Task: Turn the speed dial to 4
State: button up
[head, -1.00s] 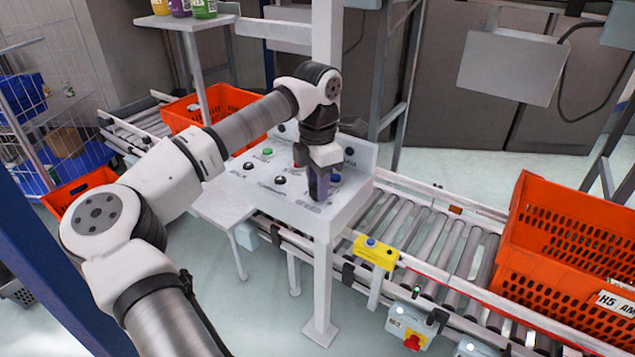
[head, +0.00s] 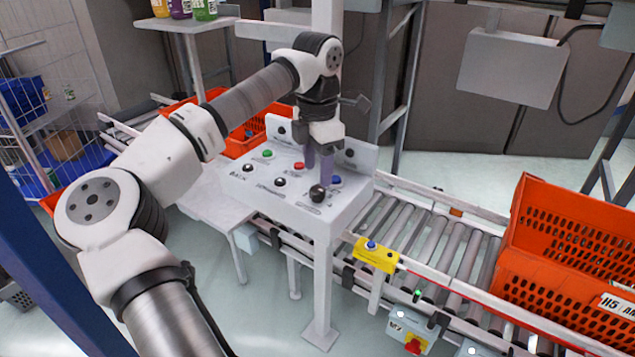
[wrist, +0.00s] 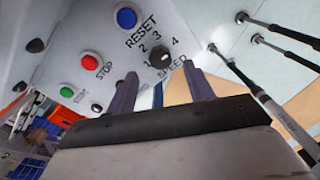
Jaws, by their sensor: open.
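The speed dial (head: 318,193) is a round black knob at the front of the white control panel (head: 345,205). In the wrist view the dial (wrist: 160,57) sits above the word SPEED, with the numbers 2, 3 and 4 printed around it. A small light mark shows on its face, but I cannot tell exactly which number it points to. My gripper (head: 318,170) is open and empty above and behind the dial. Its two purple fingers also show in the wrist view (wrist: 160,73), apart from each other, with the dial in sight between and beyond their tips.
A blue RESET button (wrist: 126,17), a red STOP button (wrist: 90,61) and a green button (wrist: 67,92) sit near the dial. Smaller black knobs (head: 280,181) are on the panel too. A roller conveyor (head: 440,240) with an orange tote (head: 560,225) runs to the right.

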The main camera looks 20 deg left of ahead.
aim_at(318, 189)
notch_tip(318, 189, up, 9)
dwell(0.6)
